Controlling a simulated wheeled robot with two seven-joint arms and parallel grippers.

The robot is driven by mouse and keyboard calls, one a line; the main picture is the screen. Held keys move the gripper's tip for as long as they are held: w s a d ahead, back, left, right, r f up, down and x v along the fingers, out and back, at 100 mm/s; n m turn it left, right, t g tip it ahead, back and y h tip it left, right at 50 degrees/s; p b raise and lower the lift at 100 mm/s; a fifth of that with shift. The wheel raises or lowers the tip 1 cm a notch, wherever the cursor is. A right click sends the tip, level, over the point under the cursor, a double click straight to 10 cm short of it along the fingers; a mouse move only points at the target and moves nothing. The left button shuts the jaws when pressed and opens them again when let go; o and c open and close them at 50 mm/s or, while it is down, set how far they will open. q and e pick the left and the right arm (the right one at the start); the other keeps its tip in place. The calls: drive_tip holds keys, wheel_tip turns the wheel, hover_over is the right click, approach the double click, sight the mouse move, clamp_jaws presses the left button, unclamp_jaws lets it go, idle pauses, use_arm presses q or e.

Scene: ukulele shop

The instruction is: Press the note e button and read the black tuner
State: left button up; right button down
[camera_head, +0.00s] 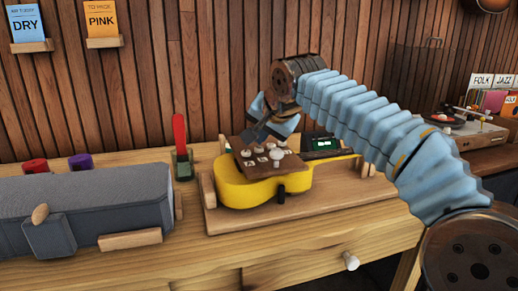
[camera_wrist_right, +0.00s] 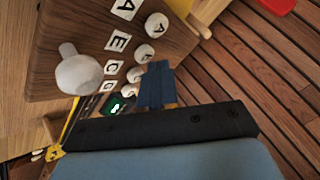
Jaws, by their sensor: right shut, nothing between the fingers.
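A dark brown button board (camera_head: 285,166) sits over a yellow ukulele (camera_head: 232,193). In the right wrist view the board (camera_wrist_right: 60,30) has round white buttons beside tiles marked A, E, C and G. The note e button (camera_wrist_right: 143,53) is beside the E tile (camera_wrist_right: 118,41). A white knob (camera_wrist_right: 78,70) stands on the board. The black tuner (camera_head: 322,145) is behind the board with a lit green display, too small to read; it also shows in the wrist view (camera_wrist_right: 117,104). My right gripper (camera_wrist_right: 159,66) is shut and empty, its tips close to the e button; contact is unclear. My left gripper is out of view.
The ukulele rests in a wooden cradle (camera_head: 330,208) on the bench. A grey case (camera_head: 90,200) lies left, with a red-handled tool in a green holder (camera_head: 183,160) between. A record player (camera_head: 460,125) stands at the right. A plank wall closes the back.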

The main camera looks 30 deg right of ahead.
sight(261, 149)
drive_tip(key=shift+f+b, duration=0.4)
drive_tip(key=shift+f, duration=0.15)
idle(0.5)
drive_tip(key=shift+r, duration=0.1)
drive_tip(key=shift+r+p, duration=0.9)
drive_tip(key=shift+p, duration=0.15)
drive_tip(key=shift+r+p, duration=0.9)
drive_tip(key=shift+r, duration=1.55)
